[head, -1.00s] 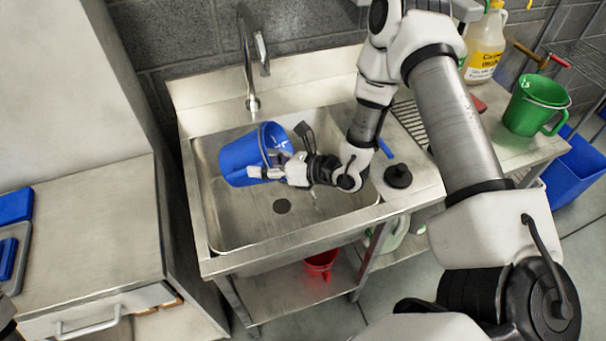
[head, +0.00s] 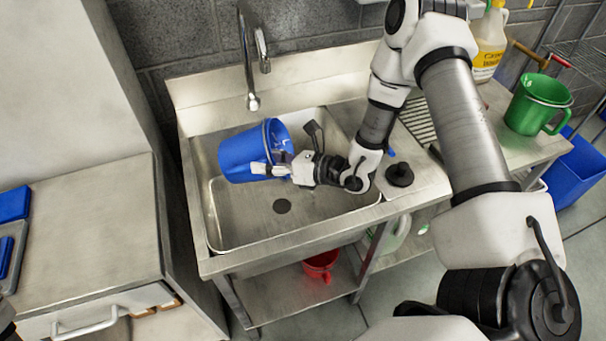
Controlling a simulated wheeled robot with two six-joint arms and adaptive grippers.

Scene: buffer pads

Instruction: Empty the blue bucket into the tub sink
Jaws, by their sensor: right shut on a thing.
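The blue bucket (head: 238,155) is in the left part of the tub sink (head: 235,232), tipped on its side with its mouth facing right. My right gripper (head: 272,169) is shut on the bucket at the rim side nearest me. The gripper reaches in from the right, over the basin. The inside of the bucket is mostly hidden, so I cannot tell what it holds. My left gripper is not in view.
A faucet (head: 250,70) rises behind the sink. A black plunger-like item (head: 400,175) and a green pitcher (head: 538,105) stand on the right counter. A yellow jug (head: 488,45) is at the back. A red container (head: 320,265) is on the shelf below.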

